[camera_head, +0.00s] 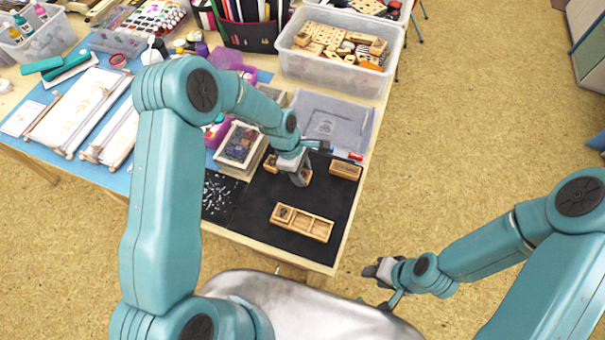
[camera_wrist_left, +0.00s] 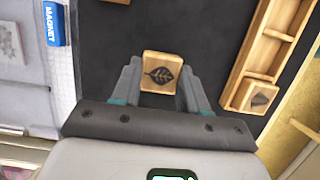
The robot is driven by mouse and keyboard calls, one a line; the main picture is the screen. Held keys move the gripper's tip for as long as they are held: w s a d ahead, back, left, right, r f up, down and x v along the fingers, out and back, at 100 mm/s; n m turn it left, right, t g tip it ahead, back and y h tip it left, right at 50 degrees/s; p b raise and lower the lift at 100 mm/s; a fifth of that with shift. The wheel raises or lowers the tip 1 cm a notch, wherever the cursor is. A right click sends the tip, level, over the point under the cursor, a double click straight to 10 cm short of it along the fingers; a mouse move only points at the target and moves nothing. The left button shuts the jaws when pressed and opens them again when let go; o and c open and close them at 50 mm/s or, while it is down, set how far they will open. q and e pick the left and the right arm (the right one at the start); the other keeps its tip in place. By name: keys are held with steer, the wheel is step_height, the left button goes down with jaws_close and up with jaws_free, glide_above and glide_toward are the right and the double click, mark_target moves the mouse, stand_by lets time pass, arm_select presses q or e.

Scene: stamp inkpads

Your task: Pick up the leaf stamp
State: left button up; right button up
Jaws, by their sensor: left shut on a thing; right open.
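The leaf stamp (camera_wrist_left: 161,73) is a small wooden block with a dark leaf on its face, seen in the left wrist view. My left gripper (camera_wrist_left: 160,88) is shut on it, with one finger at each side. In the head view my left gripper (camera_head: 297,172) is over the black mat (camera_head: 258,203) and mostly hides the stamp. I cannot tell whether the stamp touches the mat. My right gripper (camera_head: 378,272) is open and empty, off the table's front right corner.
A wooden tray (camera_head: 318,228) with compartments lies on the mat, a stamp block (camera_head: 283,213) in its left one. A wooden block (camera_head: 345,171) lies at right and another (camera_head: 270,163) left of the gripper. The front of the mat is clear.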

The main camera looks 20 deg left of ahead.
arm_select(q)
step_height(320, 180, up, 20)
steer(key=shift+r+b, duration=0.1)
steer(key=shift+b, duration=0.9)
